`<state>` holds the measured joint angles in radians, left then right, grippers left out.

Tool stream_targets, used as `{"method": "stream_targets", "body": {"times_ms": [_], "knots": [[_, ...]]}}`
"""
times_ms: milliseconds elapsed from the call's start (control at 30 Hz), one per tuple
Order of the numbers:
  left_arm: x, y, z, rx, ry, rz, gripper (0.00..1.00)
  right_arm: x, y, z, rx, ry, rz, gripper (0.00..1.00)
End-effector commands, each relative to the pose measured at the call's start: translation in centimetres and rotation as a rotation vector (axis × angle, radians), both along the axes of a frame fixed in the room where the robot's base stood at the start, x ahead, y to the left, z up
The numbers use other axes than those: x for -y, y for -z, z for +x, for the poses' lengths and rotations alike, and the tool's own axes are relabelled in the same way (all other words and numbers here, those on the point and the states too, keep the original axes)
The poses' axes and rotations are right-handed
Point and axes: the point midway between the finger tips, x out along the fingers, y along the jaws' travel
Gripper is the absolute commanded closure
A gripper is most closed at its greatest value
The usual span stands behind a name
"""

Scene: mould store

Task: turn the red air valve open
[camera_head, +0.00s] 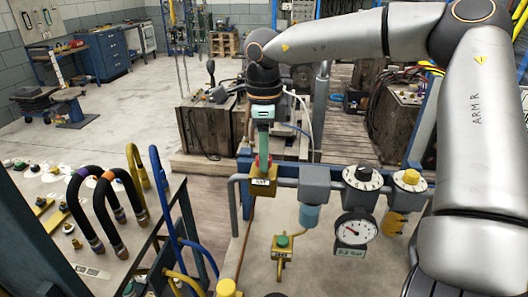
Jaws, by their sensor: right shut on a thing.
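My left gripper is not in view.
To the right along the pipe are a grey filter unit (314,182), a dial knob (362,178), a yellow knob (411,180) and a pressure gauge (355,229). A green-topped yellow valve (282,243) is below. Black hoses (104,210) arch over the left bench.

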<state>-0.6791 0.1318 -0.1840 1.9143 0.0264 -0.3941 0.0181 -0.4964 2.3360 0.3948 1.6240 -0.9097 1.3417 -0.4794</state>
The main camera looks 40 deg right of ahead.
Motion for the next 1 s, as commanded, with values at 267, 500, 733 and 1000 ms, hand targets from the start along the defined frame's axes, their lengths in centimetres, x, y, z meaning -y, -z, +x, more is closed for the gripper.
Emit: {"method": "stream_targets", "body": {"times_ms": [267, 500, 733, 1000], "knots": [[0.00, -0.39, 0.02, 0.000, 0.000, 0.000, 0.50, -0.03, -0.20, 0.11, 0.006, -0.262, 0.000, 1.00], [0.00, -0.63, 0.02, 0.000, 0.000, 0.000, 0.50, -0.02, -0.17, 0.11, 0.005, -0.458, 0.000, 1.00], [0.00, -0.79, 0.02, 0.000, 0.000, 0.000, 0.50, -0.01, -0.16, 0.12, 0.006, -0.591, -0.001, 1.00], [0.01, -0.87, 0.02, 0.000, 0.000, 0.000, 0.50, -0.02, -0.16, 0.13, 0.006, -0.665, 0.000, 1.00]]}}
